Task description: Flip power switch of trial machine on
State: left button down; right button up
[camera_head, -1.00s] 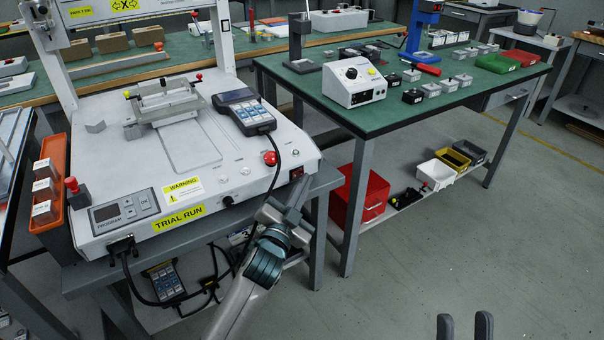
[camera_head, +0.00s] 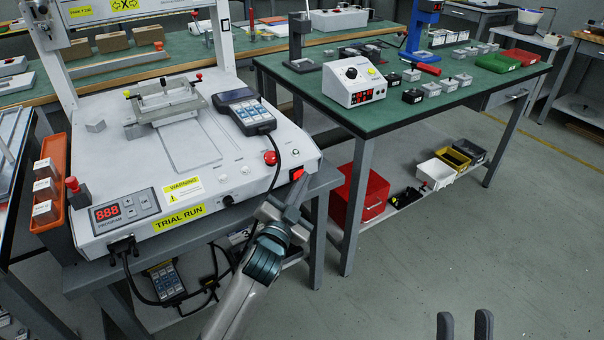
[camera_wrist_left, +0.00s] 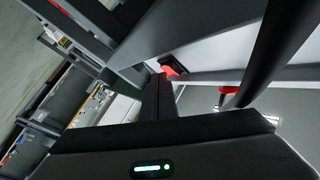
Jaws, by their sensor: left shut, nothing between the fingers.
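The trial machine (camera_head: 135,170) is the white unit with a yellow TRIAL RUN label. Its power switch (camera_head: 297,174) sits at the right end of the front face and glows red-orange. The program display (camera_head: 107,214) is lit with red digits. My left gripper (camera_head: 297,190) is shut and empty, its fingertips right at the switch; whether they touch it I cannot tell. In the left wrist view the shut fingers (camera_wrist_left: 158,97) point at the red switch (camera_wrist_left: 173,66). My right gripper (camera_head: 465,325) shows only as two fingertips at the bottom edge, a gap between them.
A red emergency button (camera_head: 270,158) and a handheld pendant (camera_head: 243,110) are on the machine's top. A cable hangs over its front near my left arm. The green table (camera_head: 440,100) stands to the right, with a red bin (camera_head: 362,195) below. The floor at lower right is clear.

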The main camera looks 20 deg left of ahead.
pick_arm(q)
jog(key=shift+s+d, duration=0.1)
jog(key=shift+s+d+p, duration=0.4)
jog(key=shift+s+d, duration=0.05)
dwell(0.4)
jog(key=s+d+p, duration=0.1)
jog(key=s+d, duration=0.2)
jog(key=shift+s+d, duration=0.25)
jog(key=shift+s, duration=0.05)
dwell(0.4)
